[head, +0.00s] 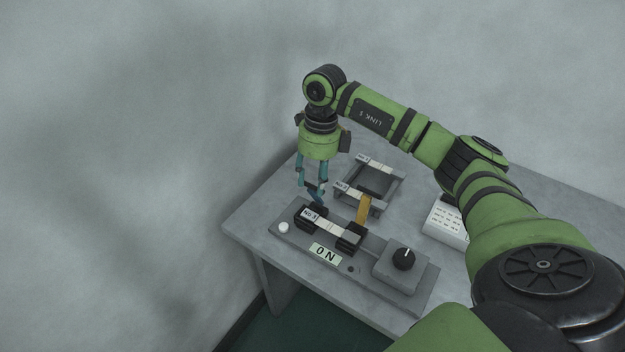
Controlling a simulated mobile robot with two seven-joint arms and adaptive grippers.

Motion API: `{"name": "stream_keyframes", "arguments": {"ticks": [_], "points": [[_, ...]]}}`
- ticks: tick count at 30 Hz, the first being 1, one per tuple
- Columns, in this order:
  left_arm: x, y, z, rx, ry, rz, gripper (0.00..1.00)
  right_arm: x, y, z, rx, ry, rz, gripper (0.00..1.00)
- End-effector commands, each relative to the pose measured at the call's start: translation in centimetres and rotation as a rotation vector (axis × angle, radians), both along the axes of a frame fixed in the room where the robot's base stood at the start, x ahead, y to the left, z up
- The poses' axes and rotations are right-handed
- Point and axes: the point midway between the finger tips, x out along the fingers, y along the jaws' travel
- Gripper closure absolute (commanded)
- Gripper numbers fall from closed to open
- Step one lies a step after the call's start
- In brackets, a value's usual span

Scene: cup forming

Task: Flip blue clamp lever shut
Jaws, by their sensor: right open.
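My right gripper (311,187) points down, open, over the left end of the grey fixture plate (376,248). Its teal fingers are just above and behind the left black clamp block (305,218). A small dark blue piece shows at the fingertips; I cannot tell whether it is the blue clamp lever or part of a finger, nor whether they touch. A pale strip labelled "No.3" (326,226) lies across the left block and the right black block (352,238). A yellow lever (363,208) stands up by the right block. My left gripper is out of view.
A grey frame (393,190) with pale labelled strips stands behind the plate. The plate carries a white button (284,228), an "ON" sign (325,254) and a black knob (403,258). A white printed box (445,221) is at right, near my arm. A wall is behind.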

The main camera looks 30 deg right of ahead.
Motion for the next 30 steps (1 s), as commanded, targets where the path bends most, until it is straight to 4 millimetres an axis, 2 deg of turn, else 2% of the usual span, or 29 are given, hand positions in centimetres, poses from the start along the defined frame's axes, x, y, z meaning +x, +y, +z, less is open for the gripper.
{"name": "stream_keyframes", "arguments": {"ticks": [6, 14, 17, 18, 26, 30], "points": [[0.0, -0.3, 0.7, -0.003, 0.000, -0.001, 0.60, -0.1, 0.3, -1.8, 0.000, -0.001, 0.001, 0.56], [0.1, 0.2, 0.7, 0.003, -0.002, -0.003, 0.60, -0.1, 0.3, -2.1, 0.000, -0.001, 0.001, 0.56], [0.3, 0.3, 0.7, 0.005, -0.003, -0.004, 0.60, -0.1, 0.3, -2.0, 0.000, -0.001, 0.001, 0.92], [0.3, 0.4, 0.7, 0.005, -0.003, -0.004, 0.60, -0.1, 0.3, -2.0, -0.002, -0.001, 0.001, 1.00], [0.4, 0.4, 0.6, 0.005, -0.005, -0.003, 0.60, -0.2, 0.1, -2.1, -0.005, 0.000, 0.000, 1.00], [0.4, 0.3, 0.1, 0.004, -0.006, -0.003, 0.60, -0.3, -0.8, -2.3, -0.027, -0.007, 0.000, 1.00]]}}
